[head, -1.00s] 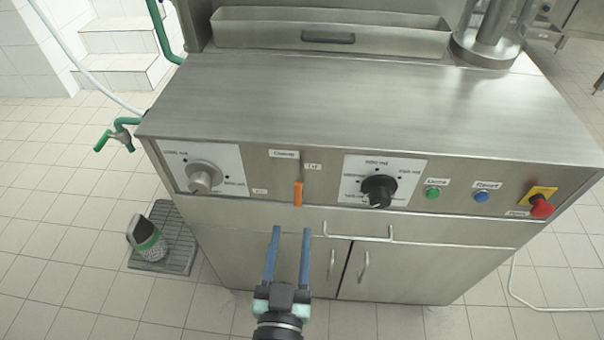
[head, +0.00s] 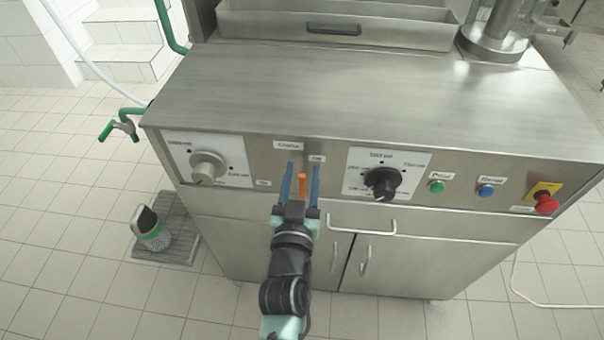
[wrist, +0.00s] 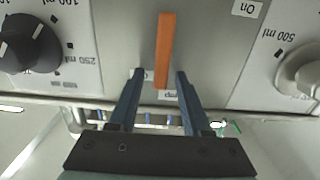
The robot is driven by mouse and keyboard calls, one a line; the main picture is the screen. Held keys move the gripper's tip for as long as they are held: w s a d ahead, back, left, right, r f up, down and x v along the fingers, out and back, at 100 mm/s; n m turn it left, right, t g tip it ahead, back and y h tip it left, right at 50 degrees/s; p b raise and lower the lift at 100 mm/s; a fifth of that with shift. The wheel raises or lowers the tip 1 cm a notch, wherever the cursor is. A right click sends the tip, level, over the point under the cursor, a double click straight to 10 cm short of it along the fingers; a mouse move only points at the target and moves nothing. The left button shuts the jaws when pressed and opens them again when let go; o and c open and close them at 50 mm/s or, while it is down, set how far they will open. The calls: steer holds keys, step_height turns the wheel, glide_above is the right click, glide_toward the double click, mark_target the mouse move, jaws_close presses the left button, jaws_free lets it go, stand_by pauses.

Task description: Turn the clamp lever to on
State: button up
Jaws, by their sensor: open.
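The orange clamp lever (head: 302,184) is on the steel front panel below the "Clamp" label (head: 288,146). In the wrist view the lever (wrist: 164,50) is a straight orange bar, close to upright. My gripper (head: 303,169) is open at the panel, with one blue finger on each side of the lever. In the wrist view my gripper (wrist: 160,72) shows a gap between each finger and the lever. An "On" label (wrist: 247,9) shows at the upper right there. In the head view my gripper hides the lever's lower part.
A grey knob (head: 208,168) is left of the lever and a black knob (head: 382,181) is right. Green (head: 437,186) and blue (head: 486,190) buttons and a red emergency button (head: 546,203) lie farther right.

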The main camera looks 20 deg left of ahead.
mark_target(278, 176)
jaws_close()
steer(key=shift+f, duration=0.1)
stand_by(0.4)
steer(key=a+n+b, duration=0.1)
steer(key=n, duration=0.2)
steer(key=a+f+n+b, duration=0.1)
steer(key=n+b, duration=0.1)
steer(key=n, duration=0.1)
steer(key=s+a+n+b, duration=0.1)
steer(key=n+b, duration=0.1)
steer(key=shift+s+a+f+n, duration=0.1)
steer(key=shift+a+f+n, duration=0.25)
steer(key=shift+n, duration=0.05)
steer(key=n, duration=0.1)
steer(key=f+n+b, duration=0.1)
steer(key=n, duration=0.1)
steer(key=a+n, duration=0.1)
steer(key=shift+s+a+f+n, duration=0.1)
steer(key=shift+s+f+n, duration=0.05)
steer(key=shift+f+n, duration=0.2)
steer(key=shift+a+f+n+b, duration=0.1)
steer(key=shift+f+n+b, duration=0.35)
steer(key=shift+n, duration=0.65)
steer(key=shift+a+f+n+b, duration=0.1)
steer(key=shift+f+n+b, duration=0.15)
steer(key=shift+f+n, duration=0.6)
steer(key=shift+r+n, duration=0.2)
steer(key=shift+n, duration=0.2)
